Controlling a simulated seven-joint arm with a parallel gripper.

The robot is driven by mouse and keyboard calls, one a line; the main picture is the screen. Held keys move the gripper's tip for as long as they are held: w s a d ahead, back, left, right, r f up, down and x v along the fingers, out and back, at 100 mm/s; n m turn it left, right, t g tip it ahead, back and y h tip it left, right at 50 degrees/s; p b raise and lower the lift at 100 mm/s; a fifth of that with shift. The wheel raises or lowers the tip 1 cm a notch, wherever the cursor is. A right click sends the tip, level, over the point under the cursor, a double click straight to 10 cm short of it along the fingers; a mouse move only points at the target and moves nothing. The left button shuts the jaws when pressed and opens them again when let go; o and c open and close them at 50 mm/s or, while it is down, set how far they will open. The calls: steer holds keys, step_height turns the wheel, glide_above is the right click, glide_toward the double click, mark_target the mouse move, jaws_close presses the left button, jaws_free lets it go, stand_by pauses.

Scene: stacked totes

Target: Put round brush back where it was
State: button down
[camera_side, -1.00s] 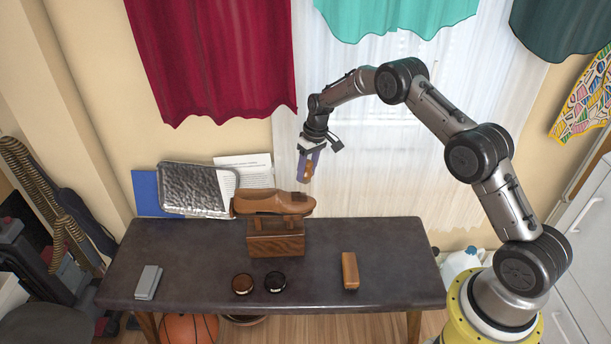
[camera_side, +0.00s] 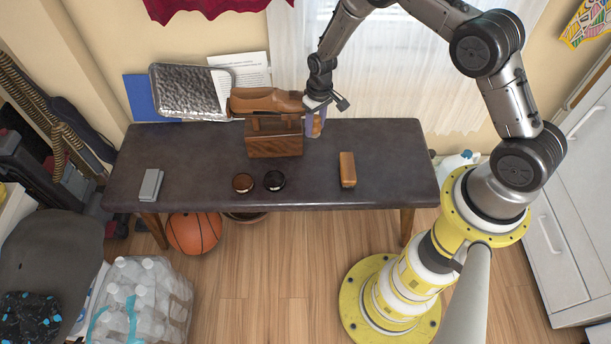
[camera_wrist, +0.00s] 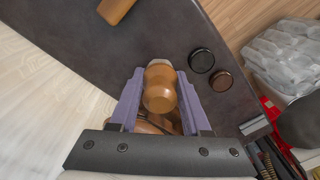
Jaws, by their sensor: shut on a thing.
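The round brush (camera_side: 317,125) is upright between the lavender fingers of my gripper (camera_side: 314,112) in the side view. In the wrist view its rounded wooden handle (camera_wrist: 160,92) sits between the two fingers (camera_wrist: 160,78), with a pale end at the far tip. My gripper is shut on it, at the right of the wooden shoe-shine box (camera_side: 275,147) near the table's back edge. Whether the brush touches the table (camera_side: 210,150) cannot be told.
A brown shoe (camera_side: 265,101) rests on top of the box, close to my gripper. A wooden block brush (camera_side: 347,172) lies at the front right. Two polish tins (camera_side: 243,183) and a grey block (camera_side: 150,187) are at the front and left. The table between box and block brush is clear.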

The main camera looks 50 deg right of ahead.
steer(key=s+a+f, duration=0.2)
steer(key=s+f, duration=0.1)
steer(key=s, duration=0.5)
steer(key=s+a+f, duration=0.3)
steer(key=s, duration=0.4)
glide_toward(306, 182)
steer(key=shift+s+a+f, duration=0.15)
steer(key=shift+s+f, duration=0.45)
steer(key=shift+f, duration=0.05)
steer(key=shift+w+f, duration=0.55)
steer(key=shift+f, duration=0.05)
steer(key=shift+w+f, duration=0.2)
steer(key=shift+f, duration=1.5)
steer(key=shift+c, duration=1.8)
jaws_free()
steer(key=shift+f, duration=0.1)
